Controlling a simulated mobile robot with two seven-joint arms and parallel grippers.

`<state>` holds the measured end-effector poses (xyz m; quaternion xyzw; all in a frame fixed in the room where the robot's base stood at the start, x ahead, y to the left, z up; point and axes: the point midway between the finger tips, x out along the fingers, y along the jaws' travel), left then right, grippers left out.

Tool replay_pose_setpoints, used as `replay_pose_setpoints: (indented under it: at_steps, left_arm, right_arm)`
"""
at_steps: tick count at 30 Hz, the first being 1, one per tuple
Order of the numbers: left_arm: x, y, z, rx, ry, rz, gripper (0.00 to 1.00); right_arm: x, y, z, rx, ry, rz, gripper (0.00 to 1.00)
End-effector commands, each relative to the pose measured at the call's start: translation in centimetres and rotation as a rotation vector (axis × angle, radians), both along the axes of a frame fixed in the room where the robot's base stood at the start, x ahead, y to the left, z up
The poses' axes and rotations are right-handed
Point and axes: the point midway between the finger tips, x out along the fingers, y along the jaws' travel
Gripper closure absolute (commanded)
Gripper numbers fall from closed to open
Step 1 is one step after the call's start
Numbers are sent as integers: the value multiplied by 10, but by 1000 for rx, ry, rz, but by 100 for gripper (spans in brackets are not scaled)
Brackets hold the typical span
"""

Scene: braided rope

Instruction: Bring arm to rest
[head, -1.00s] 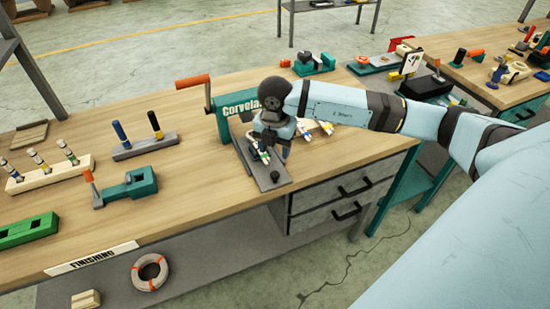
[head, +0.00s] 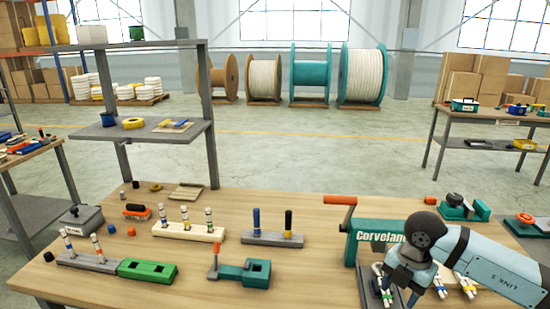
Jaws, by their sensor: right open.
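My right arm comes in from the right edge, over the front right of the wooden workbench (head: 320,215). My right gripper (head: 410,290) points down and is open. It is close beside the teal Corvelan tool (head: 378,238) with its orange handle, over a dark grey board (head: 364,287). A short rope piece with coloured bands (head: 382,283) lies by the gripper's left side. More white rope ends (head: 465,285) lie to the right, partly behind my arm. The fingertips are small and partly hidden. My left gripper is not in view.
A grey block with a blue and a black peg (head: 272,238), a cream rack of banded rope ends (head: 188,231), a teal fixture (head: 243,273) and a green tray (head: 148,270) stand left of the gripper. A shelf post (head: 210,120) rises at the back. The front middle of the bench is bare.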

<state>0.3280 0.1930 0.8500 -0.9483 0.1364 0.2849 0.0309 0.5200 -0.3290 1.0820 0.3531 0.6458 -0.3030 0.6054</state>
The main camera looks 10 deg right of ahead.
Motion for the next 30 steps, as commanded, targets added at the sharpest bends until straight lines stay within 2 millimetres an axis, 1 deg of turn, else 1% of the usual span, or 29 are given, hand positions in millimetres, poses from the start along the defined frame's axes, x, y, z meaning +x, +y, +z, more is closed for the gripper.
replay_pose_setpoints:
  at_steps: [1,2,3,5,6,8,9,11,12,13,14,15,17,18,20,21,23,24,26,27,30]
  left_arm:
    - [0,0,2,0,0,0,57]
    - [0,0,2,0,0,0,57]
    - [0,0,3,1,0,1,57]
    - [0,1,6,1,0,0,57]
    - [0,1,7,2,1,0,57]
    - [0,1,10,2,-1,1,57]
    - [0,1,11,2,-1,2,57]
    - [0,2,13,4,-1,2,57]
    - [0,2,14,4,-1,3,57]
    - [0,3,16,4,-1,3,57]
    - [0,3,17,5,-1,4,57]
    - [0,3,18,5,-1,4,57]
    - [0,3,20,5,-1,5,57]
    - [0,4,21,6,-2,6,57]
    - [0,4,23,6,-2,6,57]
    - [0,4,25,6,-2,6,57]
    - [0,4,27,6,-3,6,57]
    - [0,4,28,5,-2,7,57]
    - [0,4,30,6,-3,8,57]
    - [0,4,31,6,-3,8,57]
    - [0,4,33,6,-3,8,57]
  right_arm:
    - [-8,21,-10,86,19,46,45]
    - [-13,36,-14,154,28,80,45]
    - [-22,59,-21,264,39,128,45]
    - [-39,100,-27,470,47,197,45]
    - [-50,128,-27,631,42,230,45]
    - [-65,166,-21,869,14,244,45]
    - [-72,186,-14,1019,-18,230,45]
    - [-79,209,-3,1229,-76,173,45]
    - [-81,219,5,1354,-126,111,45]
    - [-81,224,10,1439,-165,51,45]
    - [-80,227,14,1513,-208,-17,45]
    - [-77,227,17,1598,-267,-125,45]
    - [-72,222,15,1684,-354,-311,45]
    - [-69,215,9,1716,-407,-451,45]
    - [-67,202,-7,1719,-476,-675,45]
    - [-68,191,-22,1693,-509,-827,45]
    - [-75,174,-52,1613,-537,-1054,45]
    - [-85,164,-74,1542,-537,-1194,45]
    - [-104,151,-108,1417,-515,-1380,45]
    - [-119,145,-128,1335,-487,-1474,45]
    - [-153,136,-166,1167,-411,-1630,45]
